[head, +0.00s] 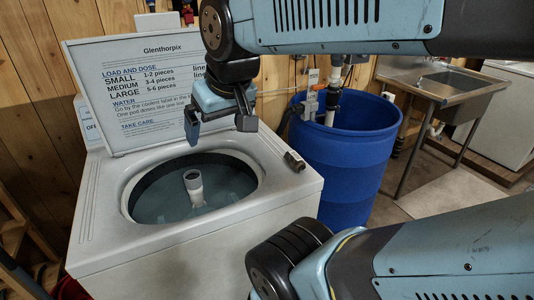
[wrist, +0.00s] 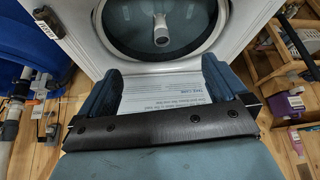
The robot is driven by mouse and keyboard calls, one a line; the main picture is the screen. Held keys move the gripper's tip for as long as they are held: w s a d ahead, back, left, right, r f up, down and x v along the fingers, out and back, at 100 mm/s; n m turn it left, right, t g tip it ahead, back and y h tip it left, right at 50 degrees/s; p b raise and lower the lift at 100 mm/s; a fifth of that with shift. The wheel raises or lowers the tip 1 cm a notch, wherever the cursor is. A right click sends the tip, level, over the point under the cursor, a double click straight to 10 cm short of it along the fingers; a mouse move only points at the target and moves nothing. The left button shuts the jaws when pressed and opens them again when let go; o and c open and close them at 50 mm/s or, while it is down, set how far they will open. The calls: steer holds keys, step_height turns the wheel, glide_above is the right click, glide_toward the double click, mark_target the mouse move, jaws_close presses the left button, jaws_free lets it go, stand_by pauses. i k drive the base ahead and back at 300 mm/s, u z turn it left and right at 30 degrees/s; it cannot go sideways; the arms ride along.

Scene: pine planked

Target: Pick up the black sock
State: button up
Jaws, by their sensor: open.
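I cannot make out a black sock for certain in either view. A small dark object (head: 294,160) with a paler face lies on the right rim of the washer's top; it also shows at the upper left of the wrist view (wrist: 48,22). It looks boxy, and I cannot tell what it is. The open top-loading washer (head: 90,215) has a tub (head: 160,196) with greyish water and a pale central post (head: 194,186). My gripper (head: 221,120) is open and empty above the back of the tub, before the raised lid. Its two fingers also show apart in the wrist view (wrist: 163,84).
The raised lid (head: 135,90) with printed text stands behind the tub. A blue barrel (head: 345,160) with pipes is right of the washer. A metal sink (head: 450,82) stands further right. The wrist view shows a wooden shelf with a purple container (wrist: 287,103).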

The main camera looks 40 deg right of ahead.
mark_target(293, 159)
steer(key=z, duration=0.4)
steer(key=k, duration=1.1)
steer(key=z, duration=1.3)
steer(key=i, duration=1)
steer(key=u, duration=0.3)
